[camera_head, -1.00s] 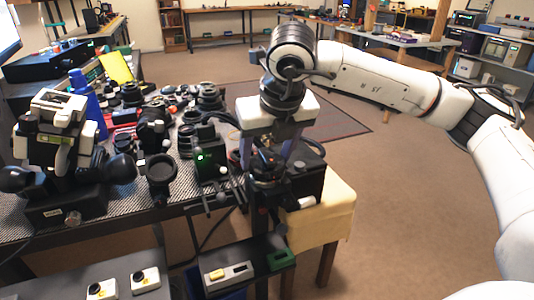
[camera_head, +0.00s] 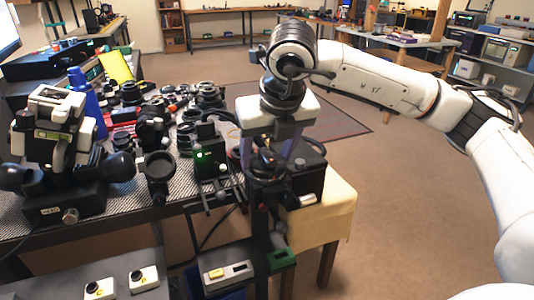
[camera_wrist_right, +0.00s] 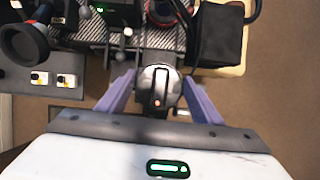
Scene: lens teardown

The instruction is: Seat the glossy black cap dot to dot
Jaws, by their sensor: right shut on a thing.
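My right gripper (camera_head: 268,166) reaches down over the right end of the bench, fingers pointing down. In the right wrist view its two purple fingers (camera_wrist_right: 158,80) are closed on either side of a round dark piece, which I take to be the black cap (camera_wrist_right: 158,91). A small red dot shows on the near part of that piece. In the head view the fingers and the crowded dark parts around them hide most of the cap. I cannot tell whether it touches anything below. My left gripper is not in view.
A dark device with a green light (camera_head: 209,158) is just left. Several lens parts crowd the bench. A lower shelf (camera_head: 238,267) sits below. Open floor lies right.

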